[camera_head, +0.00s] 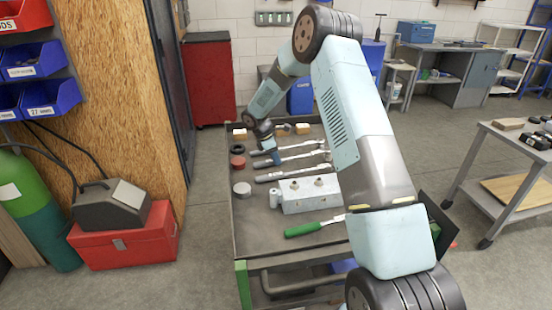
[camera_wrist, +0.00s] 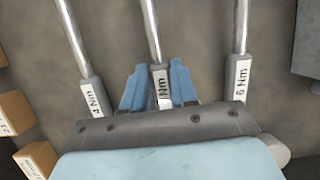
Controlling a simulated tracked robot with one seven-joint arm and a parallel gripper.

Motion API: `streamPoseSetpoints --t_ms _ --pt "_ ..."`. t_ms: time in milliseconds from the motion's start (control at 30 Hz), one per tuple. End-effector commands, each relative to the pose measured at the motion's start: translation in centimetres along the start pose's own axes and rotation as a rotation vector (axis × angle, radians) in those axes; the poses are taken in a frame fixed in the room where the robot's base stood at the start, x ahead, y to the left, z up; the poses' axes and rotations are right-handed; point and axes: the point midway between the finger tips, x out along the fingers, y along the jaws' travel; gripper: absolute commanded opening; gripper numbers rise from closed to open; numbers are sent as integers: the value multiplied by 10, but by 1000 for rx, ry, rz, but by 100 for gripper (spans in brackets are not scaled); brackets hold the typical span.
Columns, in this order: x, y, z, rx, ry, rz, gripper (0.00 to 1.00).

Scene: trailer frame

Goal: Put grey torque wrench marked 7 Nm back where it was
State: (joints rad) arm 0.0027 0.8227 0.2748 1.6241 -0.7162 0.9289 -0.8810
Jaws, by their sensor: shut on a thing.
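Three torque wrenches with silvery shafts and grey handles lie side by side on the cart top (camera_head: 262,215). My gripper (camera_head: 274,158) is over their handle ends. In the wrist view its blue fingers (camera_wrist: 158,75) are shut on the middle wrench (camera_wrist: 153,35), one on each side of the grey handle. That wrench's label shows "Nm", but its number is hidden by my gripper. The left wrench (camera_wrist: 75,35) has a label that looks like 4 Nm. The right wrench (camera_wrist: 240,35) reads 6 or 9 Nm. I cannot tell whether the held wrench touches the cart top.
A grey metal block (camera_head: 308,195) and a green-handled tool (camera_head: 303,229) lie nearer on the cart. Round red (camera_head: 238,162) and grey (camera_head: 242,188) pieces sit at its left edge. Small wooden blocks (camera_wrist: 15,110) lie left of the wrenches in the wrist view.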

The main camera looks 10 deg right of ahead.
Motion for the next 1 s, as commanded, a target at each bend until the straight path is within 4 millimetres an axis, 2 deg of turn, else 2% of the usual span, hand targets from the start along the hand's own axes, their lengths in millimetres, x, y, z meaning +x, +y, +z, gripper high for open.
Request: streamPoseSetpoints --t_ms 333,367,600,867,1000 --pt "3 0 -1 1 -1 2 0" --pt "3 0 -1 1 0 1 29" --pt "3 0 -1 1 0 1 52" --pt "2 0 -1 1 0 1 53" --pt "-7 1 -1 1 1 3 53"
